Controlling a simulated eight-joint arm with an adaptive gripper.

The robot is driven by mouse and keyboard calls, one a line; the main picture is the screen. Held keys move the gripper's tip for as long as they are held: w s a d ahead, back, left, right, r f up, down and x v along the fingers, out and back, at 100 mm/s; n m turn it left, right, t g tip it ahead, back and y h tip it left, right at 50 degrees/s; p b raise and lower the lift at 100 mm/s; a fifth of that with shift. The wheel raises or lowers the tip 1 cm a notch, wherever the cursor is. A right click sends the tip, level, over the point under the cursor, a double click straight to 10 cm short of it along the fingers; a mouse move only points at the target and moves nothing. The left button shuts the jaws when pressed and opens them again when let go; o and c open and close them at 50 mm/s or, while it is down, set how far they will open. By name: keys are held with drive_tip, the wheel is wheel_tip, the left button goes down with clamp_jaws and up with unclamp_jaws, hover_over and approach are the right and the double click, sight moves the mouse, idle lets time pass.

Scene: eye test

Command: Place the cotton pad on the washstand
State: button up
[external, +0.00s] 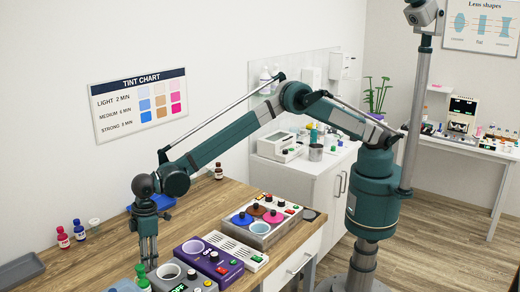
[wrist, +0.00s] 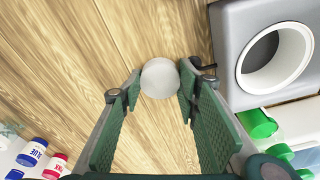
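The cotton pad (wrist: 160,78) is a small, round white thing in the wrist view. It sits between my gripper's (wrist: 159,84) two green-padded fingertips, which appear to touch it on both sides. In the external view my gripper (external: 149,262) points down at the near wooden worktop, and its tips are partly hidden behind a device; the pad cannot be made out there. A white cabinet (external: 310,190) with a glass panel behind it stands beyond the worktop; it looks like the washstand. A pale box-shaped device, a metal cup and bottles stand on it.
Close right of my gripper is a grey device with a round white well (wrist: 275,57); green-capped bottles (wrist: 257,123) stand near it. A purple device (external: 208,258) and a palette device (external: 262,218) line the worktop. Red and blue bottles (external: 63,238) stand at left.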

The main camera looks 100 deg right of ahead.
drive_tip(key=shift+f, duration=0.2)
drive_tip(key=o, duration=0.6)
drive_tip(key=shift+r, duration=0.1)
drive_tip(key=r, duration=0.4)
drive_tip(key=s+r, duration=0.1)
drive_tip(key=r, duration=0.7)
drive_tip(key=shift+s+d, duration=0.15)
drive_tip(key=shift+d, duration=0.2)
idle(0.5)
